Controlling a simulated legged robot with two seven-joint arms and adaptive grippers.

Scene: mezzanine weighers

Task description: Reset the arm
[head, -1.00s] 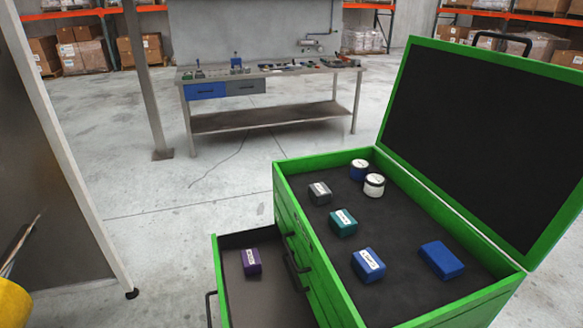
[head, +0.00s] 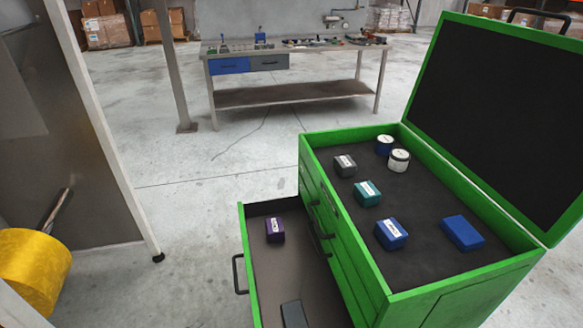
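Neither of my grippers shows in the head view, and no part of my arms can be made out. A green tool chest (head: 411,293) stands at the right with its lid (head: 497,106) raised. An open drawer (head: 277,266) on the chest's left side holds a purple box (head: 275,230) and a dark box (head: 293,314), cut by the lower edge.
A workbench (head: 296,98) with tools stands at the back. A grey post (head: 160,67) stands left of it. A pale-framed panel (head: 102,132) and a yellow cylinder (head: 33,272) are at the left. The floor (head: 198,197) between is clear.

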